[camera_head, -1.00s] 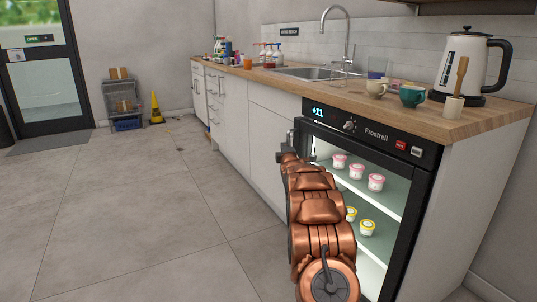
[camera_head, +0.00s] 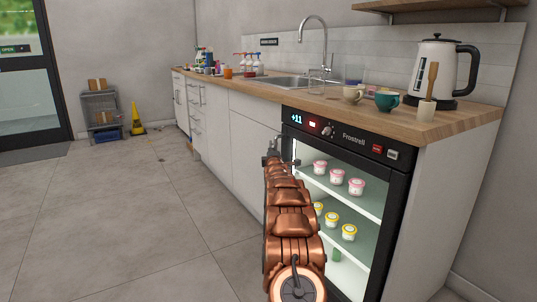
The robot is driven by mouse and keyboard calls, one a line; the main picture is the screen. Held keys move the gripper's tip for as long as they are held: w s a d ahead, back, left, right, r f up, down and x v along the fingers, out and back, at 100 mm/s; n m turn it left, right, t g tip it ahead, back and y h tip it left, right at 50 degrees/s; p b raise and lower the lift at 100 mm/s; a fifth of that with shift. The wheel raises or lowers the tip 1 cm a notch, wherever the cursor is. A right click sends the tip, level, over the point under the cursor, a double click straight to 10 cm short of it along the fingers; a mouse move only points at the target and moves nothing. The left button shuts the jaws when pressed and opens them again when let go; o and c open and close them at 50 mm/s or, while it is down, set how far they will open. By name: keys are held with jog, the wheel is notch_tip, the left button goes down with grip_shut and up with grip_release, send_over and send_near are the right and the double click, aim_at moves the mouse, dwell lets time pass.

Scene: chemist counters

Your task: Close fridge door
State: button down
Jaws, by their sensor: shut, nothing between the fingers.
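The fridge (camera_head: 358,142) is a black-framed under-counter unit marked Frostrell, with a lit display reading +11 and a small red light beside it. Its lit inside shows several pink-lidded tubs (camera_head: 337,176) on the upper shelf and yellow-lidded tubs (camera_head: 332,219) below. I cannot make out a separate door leaf; the left side of the opening is partly hidden by my copper-coloured arm. My gripper (camera_head: 272,158) is shut and empty at the arm's far end, by the fridge's upper left edge. Whether it touches anything is unclear.
White cabinets (camera_head: 210,115) run left of the fridge under a wooden counter (camera_head: 300,100). A kettle (camera_head: 440,70) and cups stand on it. The floor at left is clear.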

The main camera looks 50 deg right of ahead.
jog(key=s+a, duration=0.6)
jog(key=a, duration=0.5)
jog(key=shift+s+a, duration=0.2)
jog(key=shift+a, duration=0.1)
dwell(0.5)
